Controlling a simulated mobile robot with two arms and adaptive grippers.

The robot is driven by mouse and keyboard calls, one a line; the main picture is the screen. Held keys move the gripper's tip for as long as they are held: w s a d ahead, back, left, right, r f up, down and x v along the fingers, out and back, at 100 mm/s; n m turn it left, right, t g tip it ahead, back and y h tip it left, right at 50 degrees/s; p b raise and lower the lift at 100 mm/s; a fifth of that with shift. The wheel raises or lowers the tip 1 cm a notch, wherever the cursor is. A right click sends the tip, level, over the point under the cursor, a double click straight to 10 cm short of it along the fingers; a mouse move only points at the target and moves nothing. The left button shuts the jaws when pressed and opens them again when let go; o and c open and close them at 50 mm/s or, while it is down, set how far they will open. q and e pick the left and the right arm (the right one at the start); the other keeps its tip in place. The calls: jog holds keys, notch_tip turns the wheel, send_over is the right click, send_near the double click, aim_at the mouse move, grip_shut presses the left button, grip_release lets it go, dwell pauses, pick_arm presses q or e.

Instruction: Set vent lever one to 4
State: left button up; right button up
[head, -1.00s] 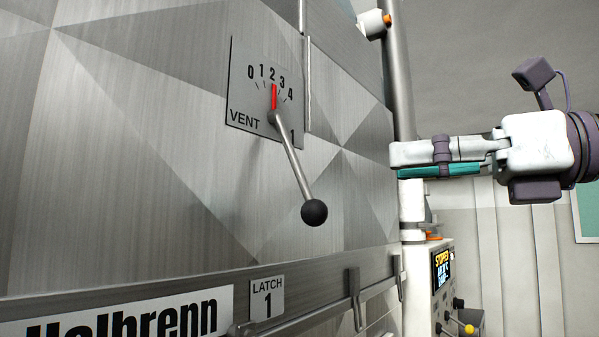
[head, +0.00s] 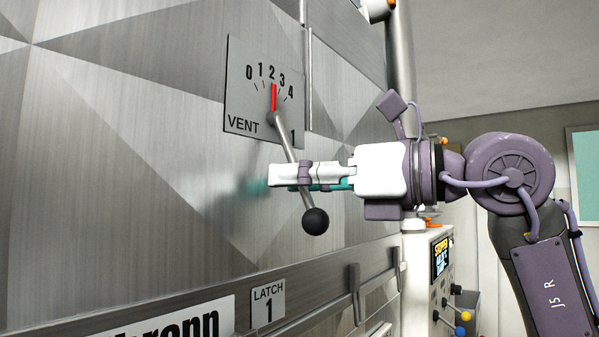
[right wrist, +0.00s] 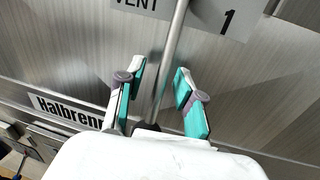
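The vent lever (head: 287,150) is a metal rod with a black ball knob (head: 315,221), hanging down and right from its pivot on the VENT 1 plate (head: 240,100). The plate's scale runs 0 to 4, and the red pointer (head: 274,96) stands at about 2. My right gripper (head: 280,178) reaches in from the right at the rod's lower half, above the knob. In the right wrist view, the rod (right wrist: 172,50) runs between the two open fingers (right wrist: 160,78), with a gap visible on each side. My left gripper is not in view.
The slanted metal hood panel (head: 120,150) lies close behind the lever and fingers. Below are a LATCH 1 label (head: 267,304), a rail and hooks (head: 354,292). A control box with a display (head: 441,256) and coloured-knob levers stands at lower right.

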grip_shut()
